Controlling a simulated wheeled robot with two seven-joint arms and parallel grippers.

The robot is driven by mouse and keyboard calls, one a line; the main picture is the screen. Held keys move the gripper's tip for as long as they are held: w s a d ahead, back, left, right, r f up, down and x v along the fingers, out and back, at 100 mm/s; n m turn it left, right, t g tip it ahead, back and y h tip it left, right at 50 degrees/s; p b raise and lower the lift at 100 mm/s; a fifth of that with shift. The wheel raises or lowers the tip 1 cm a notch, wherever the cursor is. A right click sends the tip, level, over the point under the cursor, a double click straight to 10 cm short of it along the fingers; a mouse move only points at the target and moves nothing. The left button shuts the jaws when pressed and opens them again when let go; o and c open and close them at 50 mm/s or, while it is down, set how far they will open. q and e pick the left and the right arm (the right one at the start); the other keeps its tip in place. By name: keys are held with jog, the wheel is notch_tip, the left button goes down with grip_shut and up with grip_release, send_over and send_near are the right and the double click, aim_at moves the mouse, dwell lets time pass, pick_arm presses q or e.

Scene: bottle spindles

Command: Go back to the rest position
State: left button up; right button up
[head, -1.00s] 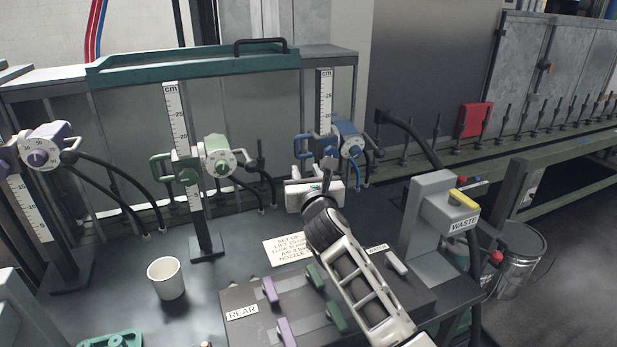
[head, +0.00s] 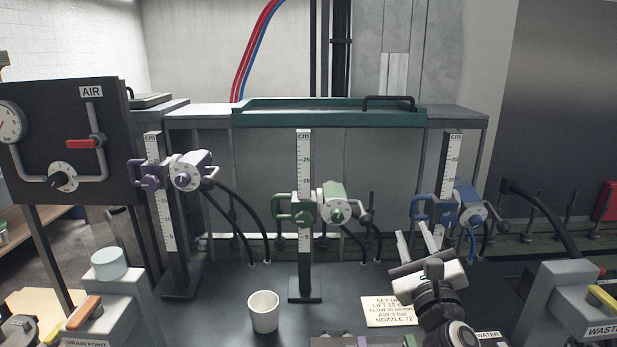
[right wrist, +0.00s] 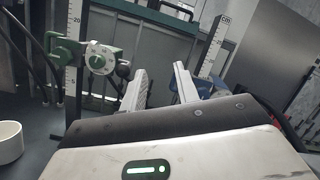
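My right gripper (head: 418,243) is in front of the blue spindle head (head: 458,211) at the right in the head view. Its two fingers stand apart with nothing between them, and they also show apart in the right wrist view (right wrist: 158,84). The fingers overlap the blue unit in the picture; I cannot tell whether they touch it. The green spindle head (head: 322,209) is on the middle scale post, and the purple one (head: 172,174) is on the left post.
A white cup (head: 263,312) stands on the dark bench near the middle post. A setup card (head: 388,311) lies left of my right arm. The grey waste unit (head: 570,305) is at the right. The air panel (head: 70,145) and the drain point box (head: 110,305) are at the left.

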jog(key=s+a+f+n+g+y, duration=0.2)
jog(key=s+a+n+y, duration=0.7)
jog(key=n, duration=0.6)
jog(key=s+a+f+n+g+y, duration=0.1)
jog(key=s+a+f+n+g, duration=0.3)
jog(key=s+f+n+g, duration=0.75)
jog(key=s+d+f+n+g+h, duration=0.2)
jog(key=s+d+f+n+h, duration=0.1)
jog(key=s+d+f+h, duration=0.3)
jog(key=s+d+f+n+g+h, duration=0.2)
jog(key=s+d+f+n+h, duration=0.15)
jog(key=s+d, duration=0.35)
jog(key=w+a+f+t+y, duration=0.2)
jog(key=w+a+f+t, duration=0.2)
jog(key=f, duration=0.5)
jog(key=shift+w+a+t, duration=0.35)
jog(key=shift+a+t, duration=0.55)
jog(key=shift+t, duration=0.15)
jog(key=shift+s+y, duration=0.1)
jog(key=shift+y, duration=0.15)
